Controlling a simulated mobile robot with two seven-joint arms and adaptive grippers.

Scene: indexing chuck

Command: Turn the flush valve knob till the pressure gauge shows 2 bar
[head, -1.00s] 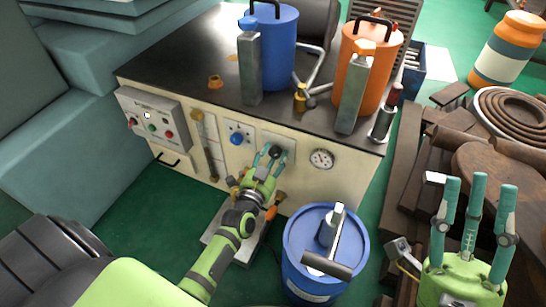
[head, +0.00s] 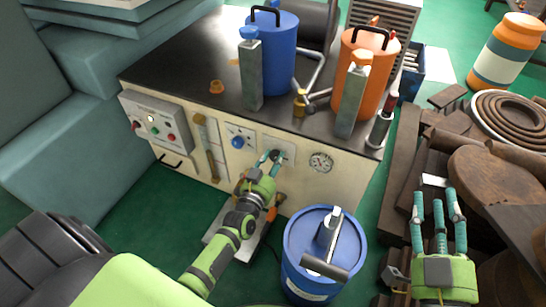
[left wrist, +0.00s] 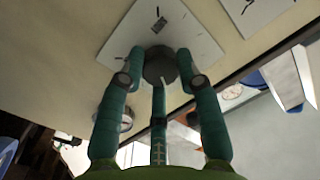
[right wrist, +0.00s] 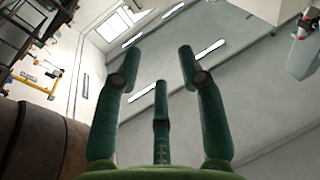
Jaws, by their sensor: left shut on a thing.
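The dark grey flush valve knob (left wrist: 160,66) sits on a pale plate of the cabinet's front panel. My left gripper (head: 271,158) is shut on this knob, with its three fingers around the rim; in the left wrist view the fingers (left wrist: 160,78) touch or nearly touch its sides. In the head view the fingers partly hide the knob (head: 278,154). The round pressure gauge (head: 321,162) is right of the knob; its needle is too small to read. My right gripper (head: 438,207) is open and empty at the lower right, away from the panel.
A blue knob (head: 238,142) and a switch box (head: 155,122) are left on the panel. Blue (head: 268,60) and orange (head: 363,75) canisters stand on the black top. A blue drum (head: 300,247) with a hammer-like tool stands in front. Brown pipes and coils lie right.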

